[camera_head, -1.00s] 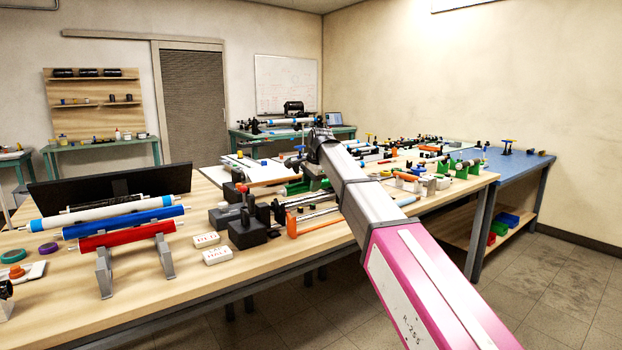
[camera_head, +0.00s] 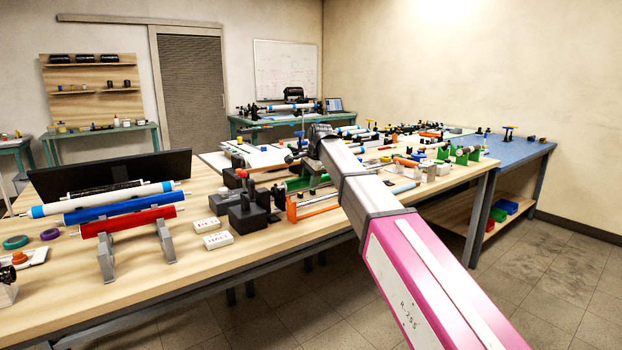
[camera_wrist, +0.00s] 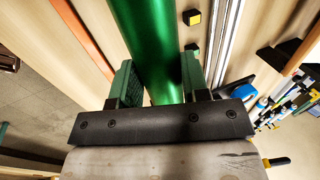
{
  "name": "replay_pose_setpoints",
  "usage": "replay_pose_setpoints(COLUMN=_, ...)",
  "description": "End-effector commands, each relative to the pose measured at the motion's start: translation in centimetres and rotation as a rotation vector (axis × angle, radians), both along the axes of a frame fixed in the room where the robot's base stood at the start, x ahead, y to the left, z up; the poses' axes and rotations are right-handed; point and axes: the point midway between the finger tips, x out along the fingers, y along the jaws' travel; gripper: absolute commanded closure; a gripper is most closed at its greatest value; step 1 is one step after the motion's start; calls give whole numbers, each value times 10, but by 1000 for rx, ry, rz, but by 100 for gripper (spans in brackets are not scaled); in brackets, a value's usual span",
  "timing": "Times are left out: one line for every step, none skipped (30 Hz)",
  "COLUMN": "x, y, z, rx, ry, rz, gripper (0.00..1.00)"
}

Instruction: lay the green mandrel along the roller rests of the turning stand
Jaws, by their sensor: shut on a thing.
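The green mandrel (camera_wrist: 150,40) is a thick, glossy green cylinder running away from my gripper in the wrist view. My gripper (camera_wrist: 158,75) is shut on it, with one green-padded finger on each side. In the head view a green length (camera_head: 298,184) shows just left of my arm, probably the mandrel; my arm hides the fingers there. Green supports (camera_head: 467,154) stand at the right of the long table. I cannot tell whether they are the turning stand, and its roller rests are not clear.
A grey rack at left holds white, blue and red rollers (camera_head: 128,219). Dark blocks (camera_head: 247,217), white labelled boxes (camera_head: 217,240) and an orange frame (camera_head: 312,207) stand near my arm. A blue table (camera_head: 520,160) adjoins at right.

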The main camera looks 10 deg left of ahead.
Motion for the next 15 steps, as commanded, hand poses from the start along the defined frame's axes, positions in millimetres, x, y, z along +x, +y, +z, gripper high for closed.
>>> replay_pose_setpoints(x=0, y=0, z=-1, rx=0, ry=0, rz=0, gripper=90)
replay_pose_setpoints(x=0, y=0, z=-1, rx=1, ry=-1, rz=0, gripper=90)
replay_pose_setpoints(x=0, y=0, z=-2, rx=1, ry=-1, rz=0, gripper=90)
replay_pose_setpoints(x=0, y=0, z=-3, rx=1, ry=-1, rz=0, gripper=90)
replay_pose_setpoints(x=0, y=0, z=-3, rx=1, ry=-1, rz=0, gripper=90)
replay_pose_setpoints(x=0, y=0, z=-4, rx=1, ry=-1, rz=0, gripper=90)
replay_pose_setpoints(x=0, y=0, z=-4, rx=1, ry=-1, rz=0, gripper=90)
replay_pose_setpoints(x=0, y=0, z=-5, rx=1, ry=-1, rz=0, gripper=90)
replay_pose_setpoints(x=0, y=0, z=-5, rx=1, ry=-1, rz=0, gripper=90)
replay_pose_setpoints(x=0, y=0, z=-6, rx=1, ry=-1, rz=0, gripper=90)
replay_pose_setpoints(x=0, y=0, z=-6, rx=1, ry=-1, rz=0, gripper=90)
replay_pose_setpoints(x=0, y=0, z=-7, rx=1, ry=-1, rz=0, gripper=90)
replay_pose_setpoints(x=0, y=0, z=-7, rx=1, ry=-1, rz=0, gripper=90)
replay_pose_setpoints(x=0, y=0, z=-8, rx=1, ry=-1, rz=0, gripper=90)
replay_pose_setpoints(x=0, y=0, z=-9, rx=1, ry=-1, rz=0, gripper=90)
